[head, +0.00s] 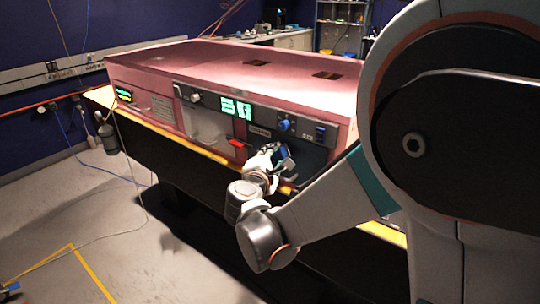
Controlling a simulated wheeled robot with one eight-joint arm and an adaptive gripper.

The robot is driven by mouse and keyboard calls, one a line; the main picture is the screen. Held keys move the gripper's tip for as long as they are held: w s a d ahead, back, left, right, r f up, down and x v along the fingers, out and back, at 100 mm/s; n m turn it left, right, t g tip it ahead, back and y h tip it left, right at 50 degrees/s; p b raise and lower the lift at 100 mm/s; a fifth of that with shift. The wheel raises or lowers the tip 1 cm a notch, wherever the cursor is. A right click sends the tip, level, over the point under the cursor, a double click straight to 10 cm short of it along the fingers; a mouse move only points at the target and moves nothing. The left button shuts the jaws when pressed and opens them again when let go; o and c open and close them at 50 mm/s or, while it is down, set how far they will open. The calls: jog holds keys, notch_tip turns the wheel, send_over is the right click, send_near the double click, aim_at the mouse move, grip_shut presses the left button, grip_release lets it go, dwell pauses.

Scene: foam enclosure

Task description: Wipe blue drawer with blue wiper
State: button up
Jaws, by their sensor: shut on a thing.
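My gripper (272,157) is at the front face of the pink foam enclosure, right of centre in the head view. It is shut on a small blue thing, which looks like the blue wiper (281,153), seen partly behind the fingers. The dark blue drawer front (309,158) is in the lower right of the enclosure's face, right beside and behind the gripper. My arm covers part of that area. I cannot tell whether the wiper touches the drawer.
The pink enclosure (240,66) stands on a dark bench with a yellow edge (160,130). Its face has green displays (236,107), blue knobs (284,125) and a red handle (238,143). Cables hang at the left. The grey floor (75,215) at lower left is mostly clear.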

jog(key=s+d, duration=0.3)
jog(key=d, duration=0.2)
jog(key=shift+s, duration=0.35)
jog(key=shift+a, duration=0.1)
jog(key=w+a+b, duration=0.1)
jog(key=w+a, duration=0.3)
jog(key=a, duration=0.2)
jog(key=shift+w, duration=0.3)
dwell(0.6)
jog(key=shift+s+a, duration=0.9)
jog(key=shift+s, duration=0.3)
jog(key=shift+s+a, duration=0.9)
jog(key=shift+s, duration=0.3)
